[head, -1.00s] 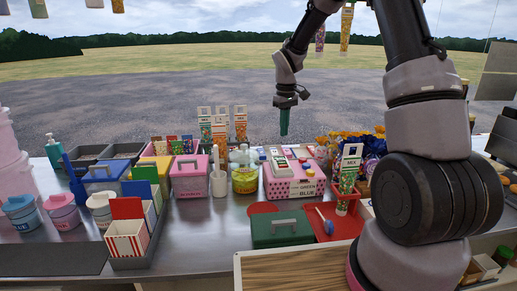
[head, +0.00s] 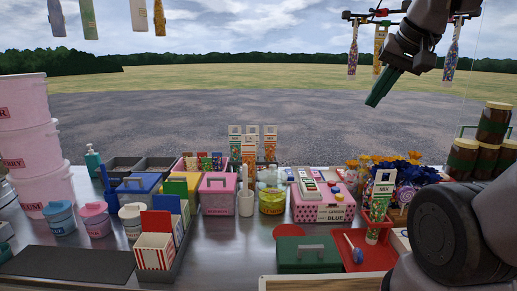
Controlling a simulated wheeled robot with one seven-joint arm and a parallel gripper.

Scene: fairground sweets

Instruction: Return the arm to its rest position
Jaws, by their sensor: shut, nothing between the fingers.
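My gripper (head: 384,87) is in the upper right of the head view, with its green fingers pointing down and to the left. The fingers are together and nothing is between them. It is raised well above the counter, in front of the field, close to the hanging bags at the upper right. The rest of my arm runs along the right side and is partly cut off by the picture's edge.
Patterned bags (head: 353,52) hang from a rack beside my gripper. Below stand a pink box (head: 322,212), a red tray (head: 374,262), a green case (head: 308,254) and flowers (head: 398,178). Pink tubs (head: 38,145) are stacked at the left.

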